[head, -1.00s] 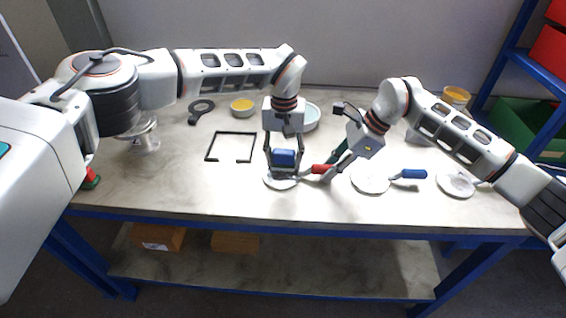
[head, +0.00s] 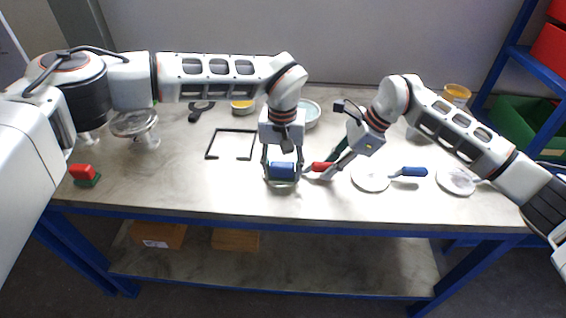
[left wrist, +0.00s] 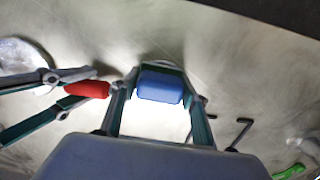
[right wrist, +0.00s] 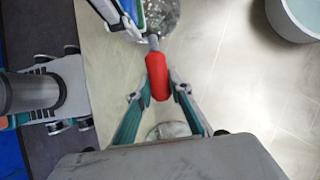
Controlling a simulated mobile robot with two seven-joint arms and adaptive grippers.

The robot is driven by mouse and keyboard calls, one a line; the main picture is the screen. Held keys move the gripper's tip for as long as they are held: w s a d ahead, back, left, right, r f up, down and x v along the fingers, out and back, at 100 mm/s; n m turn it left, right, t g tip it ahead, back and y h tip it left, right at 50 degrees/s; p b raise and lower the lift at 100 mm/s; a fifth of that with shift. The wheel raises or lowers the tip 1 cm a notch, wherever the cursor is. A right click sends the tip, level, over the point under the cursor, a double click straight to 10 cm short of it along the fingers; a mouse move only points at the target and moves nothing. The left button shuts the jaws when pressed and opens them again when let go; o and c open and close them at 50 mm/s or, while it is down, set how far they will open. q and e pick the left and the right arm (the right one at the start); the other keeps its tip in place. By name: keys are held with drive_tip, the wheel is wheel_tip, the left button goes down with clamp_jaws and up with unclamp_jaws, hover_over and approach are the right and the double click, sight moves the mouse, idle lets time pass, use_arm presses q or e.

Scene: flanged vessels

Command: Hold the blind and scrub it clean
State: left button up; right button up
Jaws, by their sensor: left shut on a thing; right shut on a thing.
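The blind is a pale round disc (head: 283,184) with a red handle (head: 322,167), lying near the middle front of the table. My right gripper (head: 332,172) is shut on the red handle, which also shows in the right wrist view (right wrist: 158,76). My left gripper (head: 283,168) is shut on a blue block (head: 283,171) over the disc, seen too in the left wrist view (left wrist: 161,86). The block appears to be on the disc, but contact is hidden. The block and fingers cover most of the disc; part of it shows in the right wrist view (right wrist: 160,15).
A second disc (head: 368,183) with a blue handle (head: 413,171) lies to the right, with another disc (head: 456,182) beyond. A black square outline (head: 208,145), a yellow-filled bowl (head: 242,106) and a pale blue basin (head: 313,117) stand behind.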

use_arm(q)
drive_tip(key=shift+s, duration=0.55)
drive_tip(key=shift+a, duration=0.35)
drive_tip(key=shift+w, duration=3.75)
drive_tip(key=shift+s, duration=3.55)
drive_tip(key=shift+s+r, duration=0.15)
drive_tip(key=shift+r, duration=3.95)
